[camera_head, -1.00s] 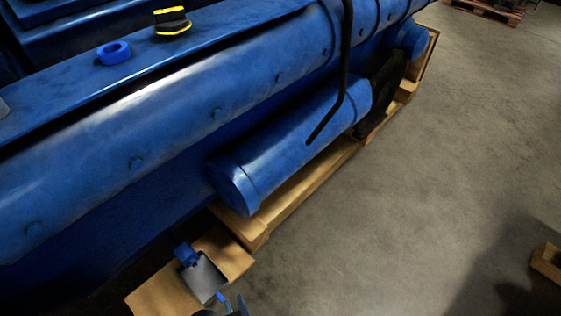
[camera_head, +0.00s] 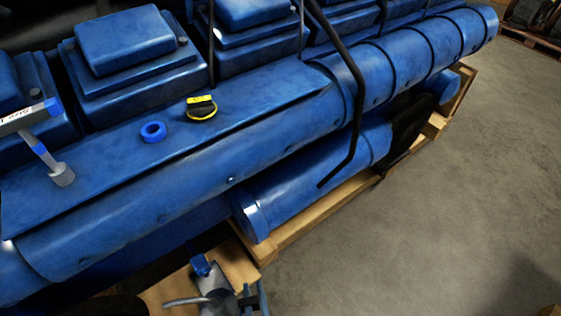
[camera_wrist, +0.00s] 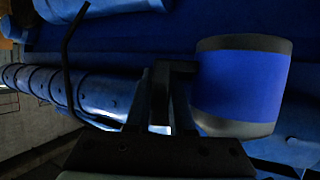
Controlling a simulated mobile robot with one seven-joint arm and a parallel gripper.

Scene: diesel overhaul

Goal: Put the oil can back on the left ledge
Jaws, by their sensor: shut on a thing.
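My gripper (camera_head: 254,298) is low in the head view, at the bottom edge, in front of the engine. In the wrist view my gripper (camera_wrist: 160,105) is shut on the handle of a dark can with a wide blue band, which I take as the oil can (camera_wrist: 240,85). In the head view the oil can (camera_head: 220,302) shows as a grey body, partly cut off by the bottom edge, with a thin spout pointing left. A flat blue ledge (camera_head: 105,175) runs along the engine at the left, above and apart from my gripper.
On the ledge are a blue ring (camera_head: 153,131), a yellow-black cap (camera_head: 201,107) and a grey-headed tool (camera_head: 62,175). A bent black pipe (camera_head: 357,110) stands out from the engine. A blue-handled tool (camera_head: 200,264) lies on wood below. Grey floor (camera_head: 430,220) is clear at right.

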